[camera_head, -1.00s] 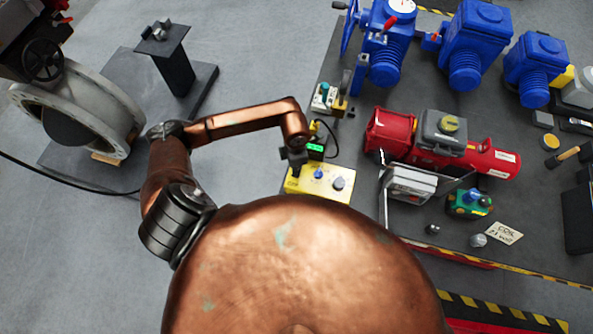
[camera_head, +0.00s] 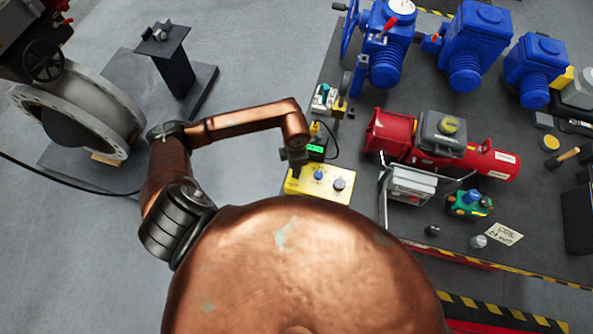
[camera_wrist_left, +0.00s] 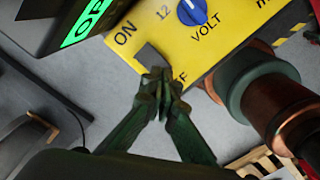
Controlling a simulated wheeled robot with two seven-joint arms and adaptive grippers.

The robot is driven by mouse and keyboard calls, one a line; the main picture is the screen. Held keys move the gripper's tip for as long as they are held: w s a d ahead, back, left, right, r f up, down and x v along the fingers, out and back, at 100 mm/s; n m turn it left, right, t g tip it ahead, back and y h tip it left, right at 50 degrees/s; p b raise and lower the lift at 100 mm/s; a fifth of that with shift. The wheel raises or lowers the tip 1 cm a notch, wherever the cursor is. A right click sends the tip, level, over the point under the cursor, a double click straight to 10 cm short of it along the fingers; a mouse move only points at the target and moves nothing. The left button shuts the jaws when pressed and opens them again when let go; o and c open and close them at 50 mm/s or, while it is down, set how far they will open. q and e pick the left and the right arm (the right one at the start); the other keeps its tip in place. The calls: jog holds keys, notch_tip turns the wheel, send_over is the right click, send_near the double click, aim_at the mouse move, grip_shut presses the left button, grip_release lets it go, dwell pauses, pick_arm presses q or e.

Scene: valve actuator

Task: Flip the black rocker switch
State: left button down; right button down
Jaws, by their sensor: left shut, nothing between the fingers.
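The black rocker switch (camera_wrist_left: 152,57) shows in the left wrist view as a dark square between the ON and OFF lettering on a yellow box (camera_wrist_left: 232,38). In the head view the yellow box (camera_head: 325,194) lies below the end of my left arm, and the switch is hidden there. My left gripper (camera_wrist_left: 166,78) is shut and empty, its fingertips at the lower edge of the switch, partly covering the lettering. Whether they touch it I cannot tell. In the head view the left gripper (camera_head: 295,171) is small and dark. My right gripper is not in view.
A blue VOLT knob (camera_wrist_left: 191,11) sits beside the switch. A black unit with a lit green display (camera_head: 315,149) stands just behind the box. A red actuator (camera_head: 390,130) and a grey switch box (camera_head: 411,183) stand to the right. Open floor lies left of the box.

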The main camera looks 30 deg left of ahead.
pick_arm(q)
jog(key=shift+f+b, duration=1.05)
jog(key=shift+f, duration=0.1)
dwell(0.7)
jog(key=shift+r+p, duration=1.8)
jog(key=shift+r, duration=1.8)
jog(key=shift+d, duration=0.1)
